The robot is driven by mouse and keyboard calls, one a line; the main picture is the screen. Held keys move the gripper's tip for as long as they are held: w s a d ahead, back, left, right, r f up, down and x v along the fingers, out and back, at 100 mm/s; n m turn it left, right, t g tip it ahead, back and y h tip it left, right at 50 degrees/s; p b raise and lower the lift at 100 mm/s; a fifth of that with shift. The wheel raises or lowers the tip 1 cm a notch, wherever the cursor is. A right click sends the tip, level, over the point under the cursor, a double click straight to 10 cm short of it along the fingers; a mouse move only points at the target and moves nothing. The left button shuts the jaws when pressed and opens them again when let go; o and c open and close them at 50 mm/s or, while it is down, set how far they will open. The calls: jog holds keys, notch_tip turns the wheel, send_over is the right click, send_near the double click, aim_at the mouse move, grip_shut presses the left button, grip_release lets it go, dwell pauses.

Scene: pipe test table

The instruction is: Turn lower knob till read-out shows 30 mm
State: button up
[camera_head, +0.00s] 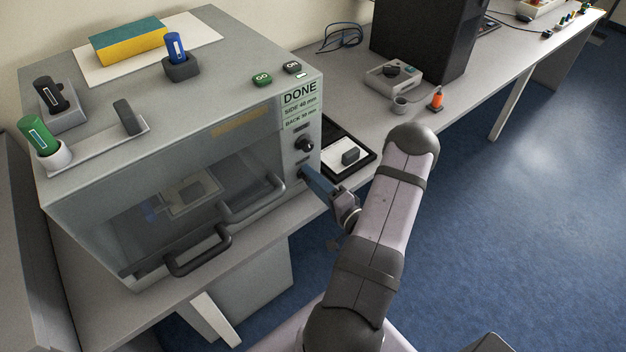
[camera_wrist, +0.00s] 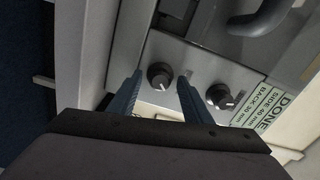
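The grey test box has a right-end panel (camera_head: 290,178) with two dark knobs. The upper knob (camera_head: 305,145) shows in the head view; the lower knob is hidden behind my gripper there. In the wrist view the lower knob (camera_wrist: 160,76) lies between the blue fingertips of my gripper (camera_wrist: 159,78), with gaps on both sides. The upper knob (camera_wrist: 221,97) is outside the right finger. My gripper (camera_head: 308,170) is open at the panel in the head view. The pale green read-out (camera_head: 300,103) says DONE, SIDE 40 mm, BACK 30 mm.
Two dark handles (camera_head: 197,254) stick out from the box front. GO (camera_head: 262,80) and another button (camera_head: 292,67) are on top.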

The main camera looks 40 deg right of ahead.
jog(key=s+b, duration=0.1)
jog(key=s, duration=0.6)
jog(key=shift+s+b, duration=0.15)
jog(key=shift+b, duration=0.15)
dwell(0.5)
